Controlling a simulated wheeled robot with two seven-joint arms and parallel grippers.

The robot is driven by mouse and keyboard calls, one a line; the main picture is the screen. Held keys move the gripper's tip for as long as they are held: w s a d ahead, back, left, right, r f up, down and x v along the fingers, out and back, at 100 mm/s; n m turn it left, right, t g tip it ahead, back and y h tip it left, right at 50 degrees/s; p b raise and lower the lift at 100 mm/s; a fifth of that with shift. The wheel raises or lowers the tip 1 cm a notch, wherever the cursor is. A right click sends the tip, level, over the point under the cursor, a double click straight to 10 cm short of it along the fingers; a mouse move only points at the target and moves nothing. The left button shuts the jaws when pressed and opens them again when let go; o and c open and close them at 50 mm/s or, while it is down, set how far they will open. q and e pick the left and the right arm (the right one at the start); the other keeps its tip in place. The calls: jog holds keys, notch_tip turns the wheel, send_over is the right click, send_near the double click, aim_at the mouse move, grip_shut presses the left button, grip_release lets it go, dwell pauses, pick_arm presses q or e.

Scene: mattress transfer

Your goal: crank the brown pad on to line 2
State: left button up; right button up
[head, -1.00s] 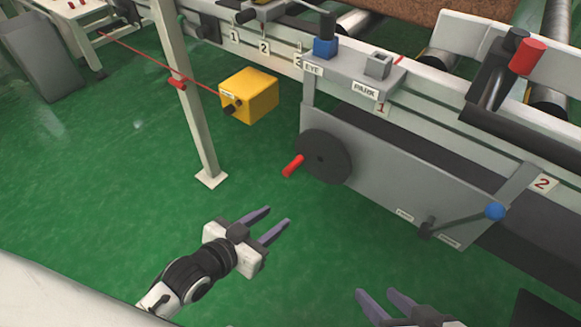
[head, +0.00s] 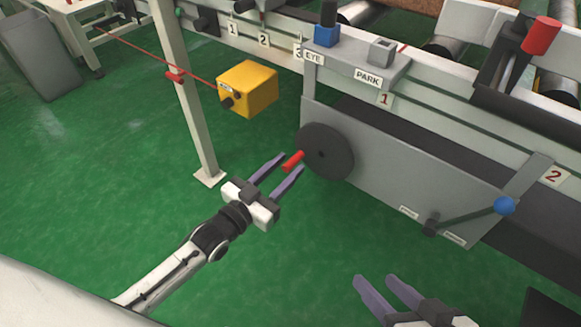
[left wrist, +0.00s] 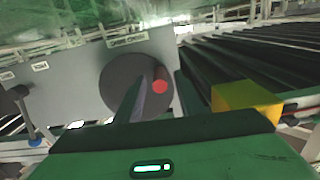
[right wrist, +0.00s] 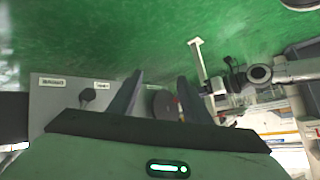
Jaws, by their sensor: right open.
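The crank is a dark round wheel (head: 330,152) with a red handle (head: 293,161), on the side of a grey housing (head: 400,170). My left gripper (head: 291,162) is open, with its fingertips on either side of the red handle's outer end. In the left wrist view the handle end (left wrist: 160,87) shows between the fingers; contact cannot be told. My right gripper (head: 376,279) is open and empty, low in front of the housing. The brown pad (head: 410,6) shows only as a strip at the top edge. A "2" label (head: 555,176) is at the right.
A blue-knobbed lever (head: 503,206) is on the housing's lower right. A yellow box (head: 247,88) hangs on a red cord left of the wheel. A pale post (head: 185,100) stands further left. A red-topped lever (head: 541,36) is at upper right. Green floor is free in front.

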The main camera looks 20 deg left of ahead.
pick_arm(q)
jog(key=shift+x, duration=0.85)
jog(key=shift+w, duration=0.15)
pick_arm(e)
jog(key=shift+a+r, duration=0.25)
jog(key=shift+r, duration=0.3)
pick_arm(q)
jog(key=shift+c, duration=0.2)
grip_shut()
